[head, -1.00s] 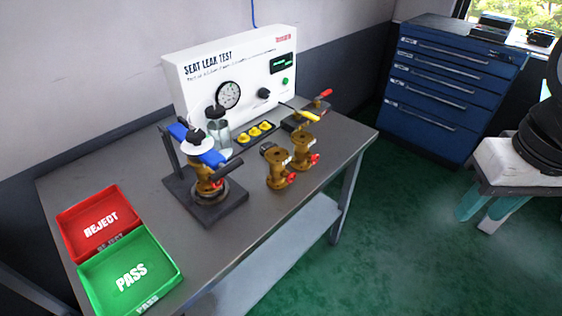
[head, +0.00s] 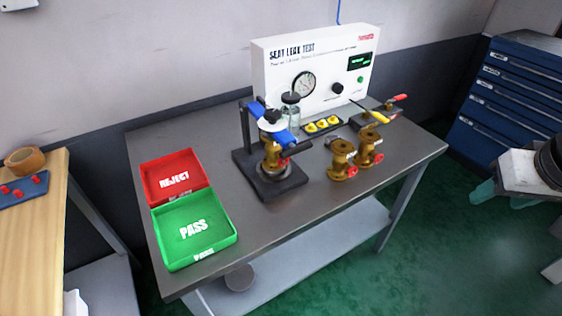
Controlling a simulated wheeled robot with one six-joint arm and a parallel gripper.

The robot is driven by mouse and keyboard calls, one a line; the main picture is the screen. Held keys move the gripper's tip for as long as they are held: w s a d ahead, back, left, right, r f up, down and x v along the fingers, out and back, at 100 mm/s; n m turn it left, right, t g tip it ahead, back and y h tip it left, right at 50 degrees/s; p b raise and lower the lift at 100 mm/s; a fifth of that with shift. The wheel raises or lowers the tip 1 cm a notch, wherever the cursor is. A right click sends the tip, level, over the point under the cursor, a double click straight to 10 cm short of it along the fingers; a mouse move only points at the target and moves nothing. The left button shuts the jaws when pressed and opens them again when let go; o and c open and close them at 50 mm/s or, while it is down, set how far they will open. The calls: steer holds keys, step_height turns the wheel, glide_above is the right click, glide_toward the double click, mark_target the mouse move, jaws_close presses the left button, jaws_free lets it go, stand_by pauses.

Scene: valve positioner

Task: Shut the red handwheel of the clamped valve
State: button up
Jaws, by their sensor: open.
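The clamped valve (head: 270,155) is a brass body standing upright in a dark clamp stand (head: 262,187) near the middle of the bench. A blue clamp bar (head: 286,136) with a white disc lies across its top. Its red handwheel (head: 284,161) is small and shows at the valve's right side. I cannot tell how far the handwheel is turned. My gripper is not in view.
Two more brass valves (head: 342,160) with red handwheels stand to the right on the bench (head: 229,150). The white seat leak test box (head: 285,85) stands behind. Red (head: 178,198) and green (head: 224,242) trays lie to the left. Green floor (head: 410,250) is clear in front.

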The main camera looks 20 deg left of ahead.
steer(key=w+a+f+n+t+y, duration=0.2)
steer(key=w+a+f+t, duration=0.3)
steer(key=w+a, duration=0.6)
steer(key=n+t+y, duration=0.2)
steer(key=n+y, duration=0.3)
steer(key=y, duration=0.6)
glide_toward(284, 162)
steer(key=x, duration=1)
steer(key=shift+w, duration=0.1)
steer(key=c, duration=1)
